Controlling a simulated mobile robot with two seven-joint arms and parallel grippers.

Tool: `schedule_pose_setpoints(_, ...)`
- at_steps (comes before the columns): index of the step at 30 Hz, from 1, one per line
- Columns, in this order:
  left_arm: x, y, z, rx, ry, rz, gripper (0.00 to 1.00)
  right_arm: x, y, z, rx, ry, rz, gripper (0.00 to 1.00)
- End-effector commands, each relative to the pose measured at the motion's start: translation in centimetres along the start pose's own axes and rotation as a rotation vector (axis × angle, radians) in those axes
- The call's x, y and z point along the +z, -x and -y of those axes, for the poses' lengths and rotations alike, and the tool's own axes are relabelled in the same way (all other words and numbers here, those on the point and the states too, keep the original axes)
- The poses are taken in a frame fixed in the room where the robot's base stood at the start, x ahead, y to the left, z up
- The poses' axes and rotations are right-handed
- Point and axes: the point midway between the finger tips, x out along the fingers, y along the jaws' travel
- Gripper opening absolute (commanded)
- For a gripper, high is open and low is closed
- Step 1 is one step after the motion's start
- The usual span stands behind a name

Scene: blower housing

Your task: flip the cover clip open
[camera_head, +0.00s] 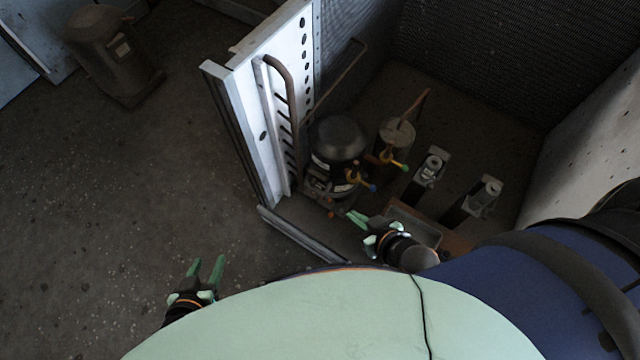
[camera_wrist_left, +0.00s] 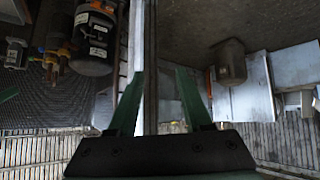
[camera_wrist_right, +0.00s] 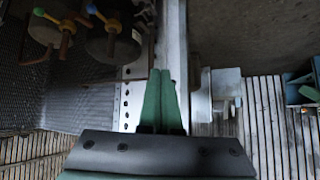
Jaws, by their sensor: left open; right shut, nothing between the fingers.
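A cover clip cannot be made out for certain in any view. The black compressor (camera_head: 338,138) stands inside the metal housing, with a small dark box and fittings (camera_head: 318,188) low on its front. It also shows at the top of the left wrist view (camera_wrist_left: 92,45) and the right wrist view (camera_wrist_right: 112,42). My right gripper (camera_head: 355,216) is shut and empty, just in front of the compressor's base and apart from it. Its green fingers meet in the right wrist view (camera_wrist_right: 163,98). My left gripper (camera_head: 207,268) is open and empty over the floor, left of the housing.
A white perforated panel post (camera_head: 270,90) with a bent pipe stands left of the compressor. A low metal rail (camera_head: 305,238) lies in front. A grey canister (camera_head: 396,135) and two small brackets stand right. Another compressor (camera_head: 108,50) stands on open floor at far left.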

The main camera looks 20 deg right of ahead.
Motion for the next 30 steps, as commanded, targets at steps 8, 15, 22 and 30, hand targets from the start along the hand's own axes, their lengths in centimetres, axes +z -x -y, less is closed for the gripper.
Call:
schedule_pose_setpoints(8,0.5,-0.2,-0.1,0.002,0.001,0.003,0.5,0.4,-0.3,0.2,-0.007,-0.001,0.004,0.0)
schedule_pose_setpoints(15,-0.5,-3.5,0.3,0.001,-0.042,-0.139,0.5,-1.1,-6.1,2.0,-0.123,0.043,-0.065,0.0)
schedule_pose_setpoints(22,-3.2,-6.4,0.4,0.002,-0.114,-0.38,0.5,-0.7,-12.5,3.2,-0.246,0.133,-0.069,0.0)
schedule_pose_setpoints(30,-5.7,-7.2,-0.1,0.007,-0.188,-0.639,0.5,3.0,-17.8,-1.0,-0.223,0.215,0.026,0.0)
